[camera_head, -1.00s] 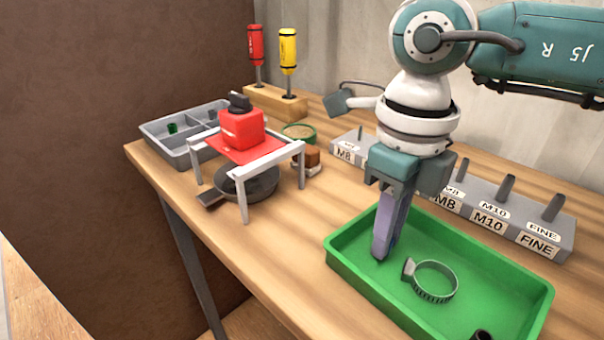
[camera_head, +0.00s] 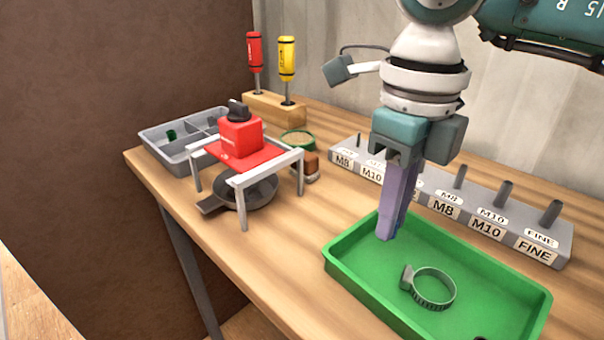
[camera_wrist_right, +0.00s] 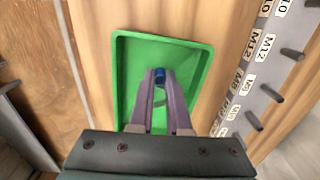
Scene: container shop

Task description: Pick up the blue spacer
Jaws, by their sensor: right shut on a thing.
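The blue spacer (camera_wrist_right: 160,76) shows in the right wrist view as a small blue cylinder between the fingertips of my right gripper (camera_wrist_right: 160,82). The gripper is shut on it. In the head view my right gripper (camera_head: 387,236) points down above the left part of the green tray (camera_head: 338,262). The fingers hide the spacer there. The tray also shows in the right wrist view (camera_wrist_right: 123,80), below the fingers. My left gripper is not in view.
A metal hose clamp (camera_head: 432,288) lies in the tray. Behind it stands a grey labelled rack (camera_head: 560,240) with upright pegs. To the left are a white-legged stand with a red top (camera_head: 238,158), a dark pan (camera_head: 248,192), a grey divided bin (camera_head: 165,150) and a screwdriver block (camera_head: 272,108).

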